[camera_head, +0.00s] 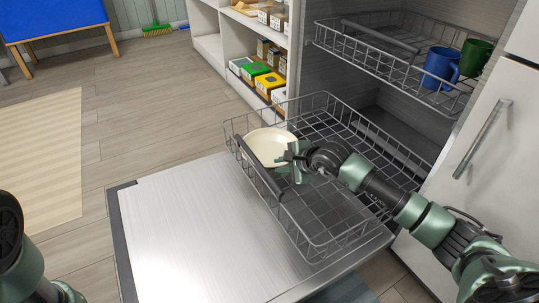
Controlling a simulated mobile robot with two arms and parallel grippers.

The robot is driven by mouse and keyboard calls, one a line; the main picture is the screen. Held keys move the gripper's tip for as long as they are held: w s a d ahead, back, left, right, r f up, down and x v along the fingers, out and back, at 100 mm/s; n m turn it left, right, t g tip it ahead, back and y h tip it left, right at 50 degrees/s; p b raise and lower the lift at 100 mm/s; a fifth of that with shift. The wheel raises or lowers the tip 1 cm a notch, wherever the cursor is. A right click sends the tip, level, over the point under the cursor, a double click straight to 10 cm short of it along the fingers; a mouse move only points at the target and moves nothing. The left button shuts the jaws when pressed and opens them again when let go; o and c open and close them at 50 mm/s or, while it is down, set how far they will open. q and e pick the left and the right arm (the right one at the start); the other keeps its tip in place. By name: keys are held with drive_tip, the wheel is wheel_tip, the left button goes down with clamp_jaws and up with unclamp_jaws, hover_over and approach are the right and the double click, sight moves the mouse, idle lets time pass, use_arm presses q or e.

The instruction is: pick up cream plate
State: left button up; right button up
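The cream plate (267,145) is a round, shallow dish in the left back part of the dishwasher's pulled-out lower rack (322,240). My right gripper (291,162) reaches in from the right and is at the plate's right edge. Its fingers overlap the rim in this view. I cannot tell whether they touch or clasp the rim, or how wide they are apart. The gripper hides a small part of the plate's right side. Parts of my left arm show at the lower left corner, but its gripper fingers are not visible.
The dishwasher door (190,235) is folded down flat and bare. The upper rack (400,75) holds a blue mug (437,66) and a green mug (473,57). Shelves (225,45) with boxes stand behind. Open floor lies at left, with a striped rug (45,150).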

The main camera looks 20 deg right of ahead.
drive_tip(key=b+x, duration=0.4)
drive_tip(key=x, duration=0.1)
drive_tip(key=shift+d, duration=0.2)
drive_tip(key=shift+c, duration=0.2)
clamp_jaws()
idle(1.0)
drive_tip(key=shift+w+r, duration=0.1)
drive_tip(key=shift+r, duration=0.05)
